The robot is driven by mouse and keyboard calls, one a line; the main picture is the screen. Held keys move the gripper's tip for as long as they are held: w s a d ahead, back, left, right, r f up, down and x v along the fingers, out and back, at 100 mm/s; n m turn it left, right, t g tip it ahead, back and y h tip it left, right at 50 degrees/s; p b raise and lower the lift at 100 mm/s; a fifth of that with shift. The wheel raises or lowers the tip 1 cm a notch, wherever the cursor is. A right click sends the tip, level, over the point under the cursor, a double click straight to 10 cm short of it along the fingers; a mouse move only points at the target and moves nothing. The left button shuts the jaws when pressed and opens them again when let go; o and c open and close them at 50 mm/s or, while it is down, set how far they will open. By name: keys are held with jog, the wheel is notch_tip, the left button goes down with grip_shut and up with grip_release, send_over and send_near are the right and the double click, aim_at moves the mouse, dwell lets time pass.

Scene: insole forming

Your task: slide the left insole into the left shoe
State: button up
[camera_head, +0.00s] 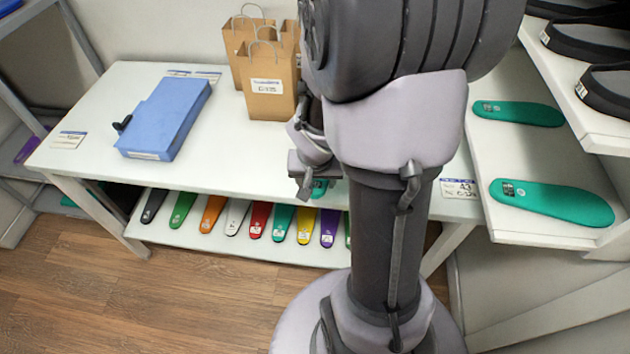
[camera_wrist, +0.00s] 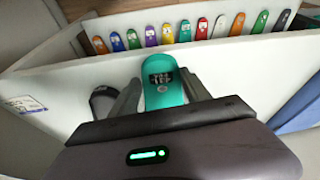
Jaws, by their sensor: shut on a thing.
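In the wrist view, my gripper (camera_wrist: 162,90) is shut on a teal insole (camera_wrist: 162,72). The insole has a dark printed label near its end and points away over the white table. In the head view, my arm hides most of my gripper (camera_head: 305,168), and only a small teal piece (camera_head: 320,187) shows beside it. A dark, rounded object (camera_wrist: 103,102) with a grey inside lies just left of the fingers in the wrist view; it may be a shoe, partly hidden by a finger. I cannot tell which shoe it is.
A blue box (camera_head: 168,118) and paper bags (camera_head: 268,85) stand on the white table (camera_head: 230,160). Several coloured insoles (camera_head: 256,220) lie on the shelf below. Two teal insoles (camera_head: 552,202) lie on the right shelf, under dark shoes (camera_head: 590,40). A size card (camera_head: 458,188) lies at the table's right.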

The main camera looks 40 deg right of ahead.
jog(key=w+d+p, duration=0.1)
jog(key=d, duration=0.1)
jog(key=w+d+p, duration=0.1)
jog(key=w+d, duration=0.1)
jog(key=w+d+f+p, duration=0.1)
jog(key=w+d, duration=0.1)
jog(key=shift+w+d, duration=0.2)
jog(key=shift+d, duration=0.1)
jog(key=shift+w+d+f, duration=0.3)
jog(key=shift+w+d, duration=0.4)
jog(key=shift+d, duration=0.1)
jog(key=o, duration=1.5)
jog(key=shift+c, duration=0.2)
jog(key=p+v, duration=0.7)
jog(key=v, duration=1)
jog(key=shift+s+a+p, duration=0.2)
jog(key=shift+s+p, duration=0.1)
